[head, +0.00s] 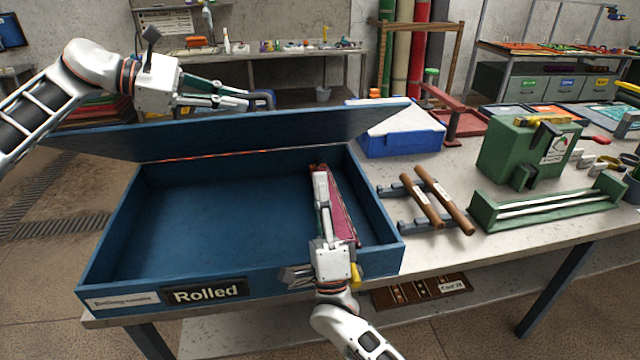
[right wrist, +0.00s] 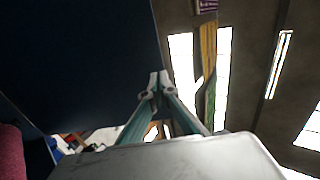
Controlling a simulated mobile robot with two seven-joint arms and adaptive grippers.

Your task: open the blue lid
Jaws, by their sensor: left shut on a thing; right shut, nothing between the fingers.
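The blue lid (head: 230,135) stands raised and tilted along the back of the blue box (head: 120,275), whose inside is open to view. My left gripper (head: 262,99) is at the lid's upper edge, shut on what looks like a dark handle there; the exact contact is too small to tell. My right gripper (head: 320,172) is shut and empty over the right part of the box. Its closed fingertips also show in the right wrist view (right wrist: 157,88), beside a dark blue panel (right wrist: 75,60) that looks like the lid.
To the right stand a blue-and-white container (head: 405,140), a rack with brown rolls (head: 440,205) and a green machine (head: 520,150). The box front bears a "Rolled" label (head: 208,292).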

